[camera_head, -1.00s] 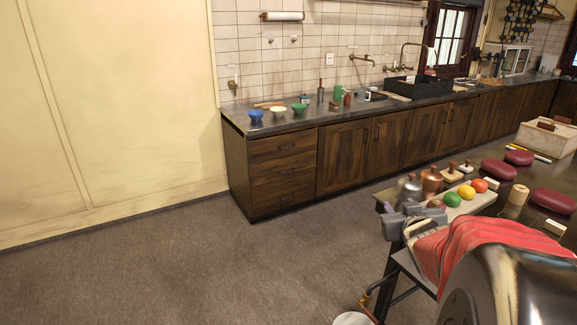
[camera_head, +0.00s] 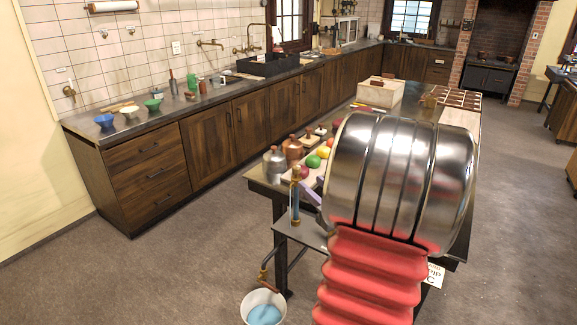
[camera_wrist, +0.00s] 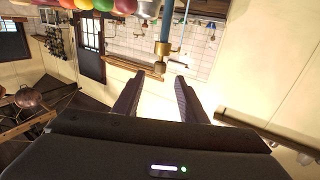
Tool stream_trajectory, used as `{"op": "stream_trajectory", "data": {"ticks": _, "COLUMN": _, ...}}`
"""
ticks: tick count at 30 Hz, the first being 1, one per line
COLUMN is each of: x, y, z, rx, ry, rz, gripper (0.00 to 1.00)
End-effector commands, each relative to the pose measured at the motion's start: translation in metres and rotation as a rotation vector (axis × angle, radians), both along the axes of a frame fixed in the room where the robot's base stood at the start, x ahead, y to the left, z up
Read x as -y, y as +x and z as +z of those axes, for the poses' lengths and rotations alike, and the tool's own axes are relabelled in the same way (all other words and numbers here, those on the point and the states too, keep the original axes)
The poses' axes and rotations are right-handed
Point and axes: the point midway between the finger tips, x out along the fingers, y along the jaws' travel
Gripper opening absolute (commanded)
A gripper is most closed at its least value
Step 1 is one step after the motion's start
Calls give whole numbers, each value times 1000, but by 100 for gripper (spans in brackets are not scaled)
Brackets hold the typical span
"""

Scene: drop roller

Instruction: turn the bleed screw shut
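A blue upright tube with brass ends (camera_head: 295,200) stands at the near left corner of the dark worktable. In the wrist view, a blue tube (camera_wrist: 166,22) ends in a brass fitting (camera_wrist: 163,48) with a small knob (camera_wrist: 160,68), which may be the bleed screw. My gripper (camera_wrist: 158,80) is open, its two dark fingers apart. The knob appears just beyond the gap between the fingertips, with no visible contact. In the head view my metal and red bellows arm hides most of the gripper.
A white bucket (camera_head: 264,306) with blue liquid stands on the floor below a brass pipe end (camera_head: 264,275). A grey jug (camera_head: 276,162), a copper jug (camera_head: 293,148) and colored balls crowd the table's left edge. Open floor lies between the table and the wooden cabinets (camera_head: 210,148).

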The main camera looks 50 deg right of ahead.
Motion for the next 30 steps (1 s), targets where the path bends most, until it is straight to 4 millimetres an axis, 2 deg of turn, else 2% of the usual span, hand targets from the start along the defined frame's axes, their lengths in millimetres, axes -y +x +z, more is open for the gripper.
{"op": "stream_trajectory", "data": {"ticks": 6, "x": 1, "y": 2, "z": 0, "rx": -1, "ry": -1, "rz": 0, "gripper": 38}}
{"op": "stream_trajectory", "data": {"ticks": 11, "x": 5, "y": 13, "z": 0, "rx": -1, "ry": -1, "rz": 0, "gripper": 38}}
{"op": "stream_trajectory", "data": {"ticks": 30, "x": 39, "y": 102, "z": -1, "rx": -2, "ry": 0, "rz": 2, "gripper": 38}}
